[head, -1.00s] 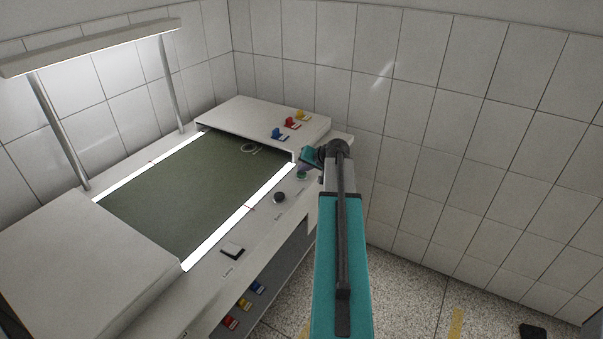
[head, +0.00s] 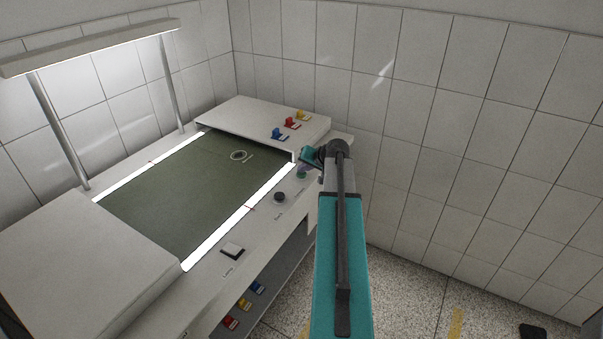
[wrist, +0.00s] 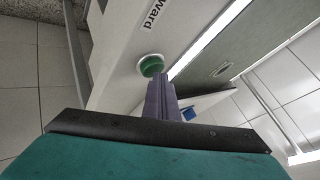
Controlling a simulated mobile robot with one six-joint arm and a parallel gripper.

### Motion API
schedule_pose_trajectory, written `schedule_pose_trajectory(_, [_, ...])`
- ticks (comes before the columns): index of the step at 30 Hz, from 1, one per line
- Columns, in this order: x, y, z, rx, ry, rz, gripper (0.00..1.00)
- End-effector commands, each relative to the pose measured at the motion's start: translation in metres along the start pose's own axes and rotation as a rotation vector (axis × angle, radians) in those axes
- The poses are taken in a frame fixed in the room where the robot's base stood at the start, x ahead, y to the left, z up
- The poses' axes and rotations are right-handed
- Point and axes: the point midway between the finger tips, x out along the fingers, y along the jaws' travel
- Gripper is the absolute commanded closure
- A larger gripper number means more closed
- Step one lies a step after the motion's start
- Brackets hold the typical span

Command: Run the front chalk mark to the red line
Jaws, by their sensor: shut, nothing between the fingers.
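The chalk mark, a pale ring (head: 239,156) with a short stroke beside it, lies on the dark green belt (head: 175,195), just out from under the far housing. A small part of it may show in the wrist view (wrist: 222,69). The red line (head: 250,208) crosses the near lit edge of the belt, left of and nearer than the ring. My gripper (wrist: 160,82) is shut and empty, its tip at or just over the green button (wrist: 151,65) by the printed "ward" label. I cannot tell whether it presses. In the head view the arm partly hides the gripper.
A black knob (head: 279,197) and a white square switch (head: 232,250) sit along the front panel. Blue, red and yellow clips (head: 290,123) stand on the far housing (head: 258,116). A lamp (head: 95,45) on posts overhangs the back. A near housing (head: 85,255) covers the belt's other end.

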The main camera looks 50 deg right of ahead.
Motion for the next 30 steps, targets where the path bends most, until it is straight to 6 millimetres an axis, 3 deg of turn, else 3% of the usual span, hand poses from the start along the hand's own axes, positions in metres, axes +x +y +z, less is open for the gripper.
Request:
schedule_pose_trajectory(17, [-0.001, 0.0, 0.0, 0.0, -0.001, 0.001, 1.0])
schedule_pose_trajectory(30, [-0.012, -0.008, -0.008, 0.0, -0.001, 0.001, 1.0])
